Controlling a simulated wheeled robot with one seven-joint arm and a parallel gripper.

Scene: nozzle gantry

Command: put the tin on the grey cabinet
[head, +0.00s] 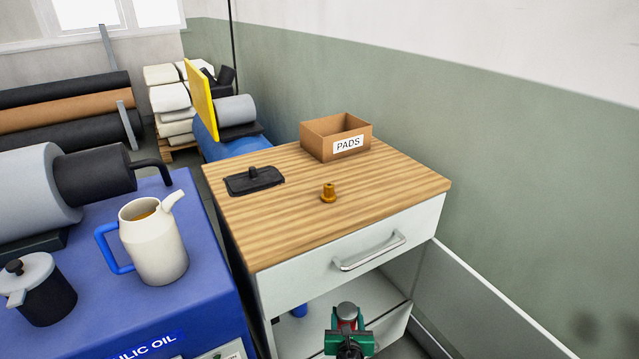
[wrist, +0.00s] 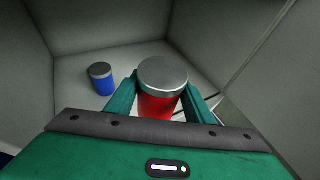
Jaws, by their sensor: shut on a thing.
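My gripper (head: 348,338) is low in front of the grey cabinet (head: 350,239), at its open lower part. In the wrist view my gripper (wrist: 162,96) is shut on a red tin (wrist: 158,104) with a silver lid, one finger on each side. The tin also shows in the head view (head: 347,316), upright and below the level of the cabinet's wooden top (head: 300,225). A blue tin (wrist: 101,80) with a grey lid stands inside the lower part, left of the red tin. Whether the red tin touches the floor of that part cannot be told.
On the cabinet top are a cardboard PADS box (head: 335,139), a black tray-like item (head: 254,181) and a brass nozzle (head: 328,193). The top's front and right are clear. A drawer handle (head: 369,251) juts out above my gripper. A jug (head: 152,242) stands on the blue unit at left.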

